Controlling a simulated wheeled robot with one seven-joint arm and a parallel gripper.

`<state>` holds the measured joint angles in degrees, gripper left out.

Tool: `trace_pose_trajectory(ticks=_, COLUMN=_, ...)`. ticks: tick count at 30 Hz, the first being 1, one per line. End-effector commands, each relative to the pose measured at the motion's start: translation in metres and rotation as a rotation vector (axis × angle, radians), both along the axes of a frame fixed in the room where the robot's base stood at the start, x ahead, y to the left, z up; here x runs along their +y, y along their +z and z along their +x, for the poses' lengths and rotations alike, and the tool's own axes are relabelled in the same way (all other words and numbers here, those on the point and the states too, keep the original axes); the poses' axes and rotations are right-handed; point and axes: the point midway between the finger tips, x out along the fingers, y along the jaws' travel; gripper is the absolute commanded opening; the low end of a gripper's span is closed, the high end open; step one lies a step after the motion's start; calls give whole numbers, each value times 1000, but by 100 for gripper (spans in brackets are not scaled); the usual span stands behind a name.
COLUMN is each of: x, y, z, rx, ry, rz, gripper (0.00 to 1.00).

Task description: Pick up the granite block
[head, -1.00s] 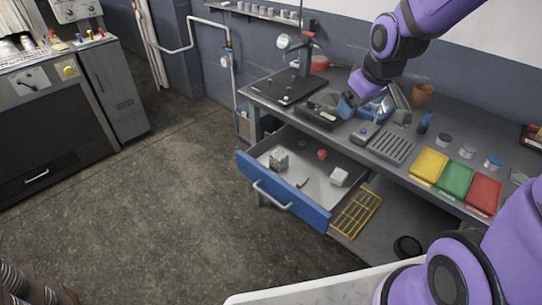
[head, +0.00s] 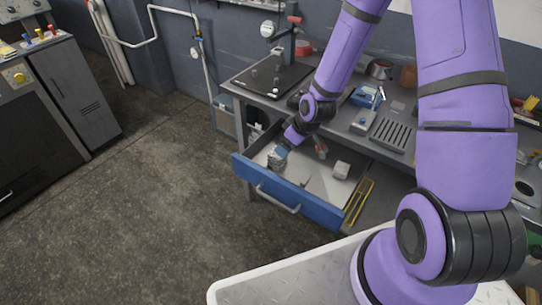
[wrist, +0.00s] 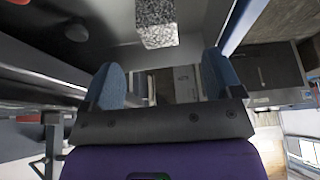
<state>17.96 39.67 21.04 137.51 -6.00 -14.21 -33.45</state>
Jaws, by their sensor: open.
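The granite block is a speckled grey block in the open blue-fronted drawer (head: 320,208). In the wrist view the granite block (wrist: 157,24) is at the top centre, beyond the fingertips and apart from them. My gripper (wrist: 163,75) is open, with nothing between its two blue-grey fingers. In the head view my gripper (head: 278,156) reaches down into the left part of the drawer, and it mostly hides the granite block there.
A pale block (head: 341,169) lies in the right part of the drawer, with a small red thing (head: 320,148) behind. The bench top (head: 350,140) overhangs the drawer's back and holds several tools.

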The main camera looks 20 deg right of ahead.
Motion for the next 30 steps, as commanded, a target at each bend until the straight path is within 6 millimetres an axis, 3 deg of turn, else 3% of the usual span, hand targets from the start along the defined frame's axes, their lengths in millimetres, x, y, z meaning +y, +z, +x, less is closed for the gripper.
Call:
trace_pose_trajectory(ticks=15, x=13, y=-50, z=16, rx=-1, ry=5, rz=7, gripper=85)
trace_pose_trajectory(ticks=23, x=15, y=-62, z=21, rx=0, ry=3, rz=6, gripper=85)
trace_pose_trajectory(ticks=30, x=20, y=-89, z=33, rx=0, ry=3, rz=6, gripper=85)
